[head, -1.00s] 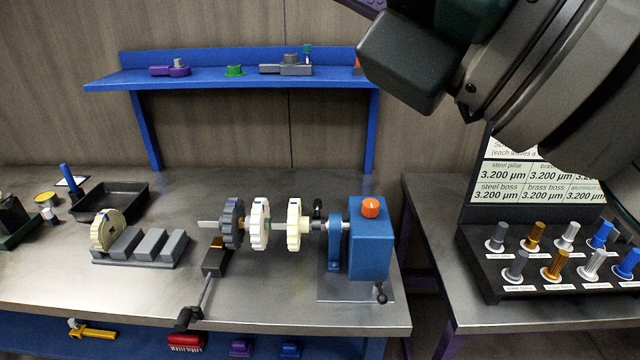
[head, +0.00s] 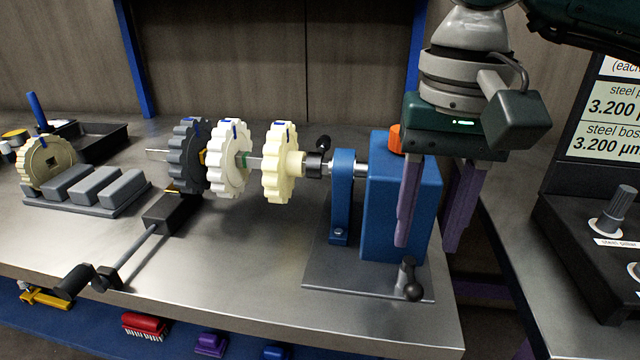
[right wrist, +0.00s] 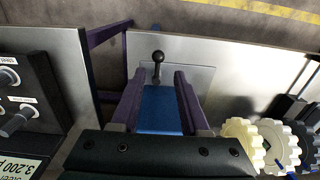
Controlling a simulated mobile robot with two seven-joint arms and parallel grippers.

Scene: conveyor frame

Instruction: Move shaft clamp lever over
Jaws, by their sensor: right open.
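A blue housing (head: 402,205) with an orange button (head: 394,138) holds the shaft and its gears. A dark lever with a black ball end (head: 412,290) sits low on the housing's front, tilted toward the front edge. It also shows in the right wrist view (right wrist: 158,57), beyond my fingertips. A second black knob (head: 323,142) stands by the shaft collar. My left gripper is not in view.
A dark gear (head: 188,158), a white gear (head: 228,160) and a cream gear (head: 279,165) sit along the shaft. A crank (head: 75,280) reaches the bench's front edge.

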